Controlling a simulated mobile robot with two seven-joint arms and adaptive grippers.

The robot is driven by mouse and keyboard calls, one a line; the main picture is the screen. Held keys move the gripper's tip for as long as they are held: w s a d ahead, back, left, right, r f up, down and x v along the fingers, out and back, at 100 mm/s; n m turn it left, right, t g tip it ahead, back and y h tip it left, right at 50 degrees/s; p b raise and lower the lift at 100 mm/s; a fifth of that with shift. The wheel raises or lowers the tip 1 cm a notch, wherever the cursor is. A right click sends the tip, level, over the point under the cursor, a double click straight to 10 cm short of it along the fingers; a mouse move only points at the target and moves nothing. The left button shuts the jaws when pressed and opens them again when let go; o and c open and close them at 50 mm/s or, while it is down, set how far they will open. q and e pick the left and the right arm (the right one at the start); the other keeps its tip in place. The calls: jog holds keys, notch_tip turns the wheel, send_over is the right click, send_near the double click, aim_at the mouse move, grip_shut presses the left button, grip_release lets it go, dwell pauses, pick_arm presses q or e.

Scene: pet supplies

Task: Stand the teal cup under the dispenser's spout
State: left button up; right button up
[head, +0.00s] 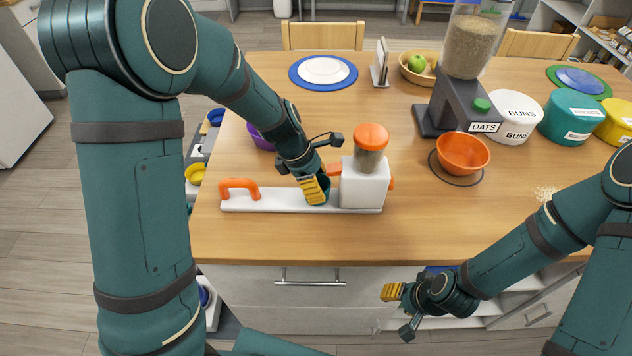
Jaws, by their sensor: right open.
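The teal cup (326,187) is mostly hidden in the head view; a small dark teal part shows on the white base board. The small dispenser (362,184), a white box with a clear hopper and orange lid, stands at the right end of that board. Its orange spout (334,169) sticks out to the left, close above the cup. My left gripper (322,172) is at the cup, its yellow finger in front of it; whether it grips the cup is hidden. My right gripper (398,310) is open and empty, in front of the table edge.
An orange handle (239,188) rises from the board's left end. A tall oats dispenser (462,85) stands at the back right, with an orange bowl (462,153) beside it. Several lidded tubs (512,116) stand at right. The front middle of the table (430,225) is clear.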

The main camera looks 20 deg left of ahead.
pick_arm(q)
jog(key=shift+f, duration=0.2)
jog(key=o, duration=1.1)
jog(key=shift+r, duration=0.1)
jog(key=p+v, duration=0.3)
jog(key=v, duration=0.9)
jog(key=shift+s+a+r, duration=0.1)
